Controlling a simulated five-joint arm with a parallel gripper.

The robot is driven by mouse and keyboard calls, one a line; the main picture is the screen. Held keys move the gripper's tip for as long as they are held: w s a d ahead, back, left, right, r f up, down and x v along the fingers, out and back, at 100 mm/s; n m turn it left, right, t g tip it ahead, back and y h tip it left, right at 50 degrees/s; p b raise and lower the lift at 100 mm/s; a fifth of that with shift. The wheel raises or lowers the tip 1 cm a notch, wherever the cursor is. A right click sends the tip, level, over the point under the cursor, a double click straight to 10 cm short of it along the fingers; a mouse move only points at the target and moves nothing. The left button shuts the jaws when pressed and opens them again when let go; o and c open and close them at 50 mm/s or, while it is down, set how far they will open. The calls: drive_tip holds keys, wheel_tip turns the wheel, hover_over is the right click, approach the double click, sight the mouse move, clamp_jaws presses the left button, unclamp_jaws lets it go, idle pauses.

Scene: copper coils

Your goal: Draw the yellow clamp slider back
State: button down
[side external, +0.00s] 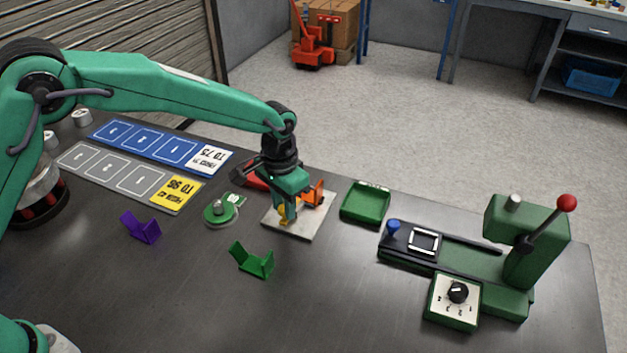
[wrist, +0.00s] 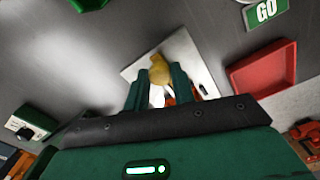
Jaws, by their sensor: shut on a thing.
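The yellow clamp slider (side external: 284,217) is on a pale square plate (side external: 308,228) near the middle of the bench, partly hidden by my fingers. In the wrist view the yellow slider (wrist: 160,71) shows at the tips of my fingers. My gripper (side external: 288,214) points down over the plate and is shut on the slider. Its two green fingers (wrist: 158,84) stand either side of the yellow piece, with a white part between them. An orange block (side external: 314,193) sits on the plate right beside my gripper, mostly hidden in the wrist view.
A green tray (side external: 366,205) is right of the plate; a red tray (wrist: 262,68) is close by. A round green device (side external: 222,212) stands left. Green (side external: 252,261) and purple (side external: 140,228) brackets lie in front. A green lever press (side external: 527,240) stands right.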

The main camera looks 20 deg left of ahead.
sight(283, 209)
drive_tip(key=shift+s, duration=0.25)
drive_tip(key=c, duration=1.2)
unclamp_jaws()
drive_tip(key=shift+o, duration=0.2)
drive_tip(key=shift+w+r, duration=0.1)
drive_tip(key=shift+r, duration=0.1)
drive_tip(key=shift+r, duration=3.75)
